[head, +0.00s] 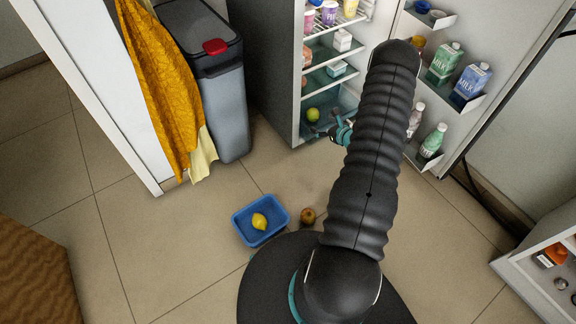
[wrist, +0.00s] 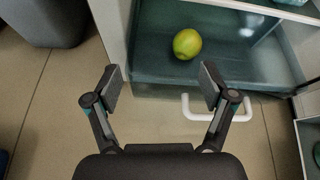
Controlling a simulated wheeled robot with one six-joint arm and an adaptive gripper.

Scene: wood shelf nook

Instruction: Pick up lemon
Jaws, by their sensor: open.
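A yellow lemon (head: 259,221) lies in a blue tray (head: 240,232) on the floor, left of my base in the head view. A yellow-green round fruit (head: 313,114) sits on the bottom level of the open fridge; in the wrist view this fruit (wrist: 187,44) lies ahead of my fingers, on a dark teal surface. My gripper (wrist: 161,88) is open and empty, with the fruit beyond its fingertips and not touching them. In the head view my gripper (head: 342,130) is at the fridge's lower opening, partly hidden by my arm. The lemon is not in the wrist view.
A brown round item (head: 308,215) is on the floor beside the tray. A grey bin (head: 222,110) stands left of the fridge. The open fridge door (head: 475,50) holds cartons and bottles. A white handle (wrist: 216,115) sits low at the fridge front.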

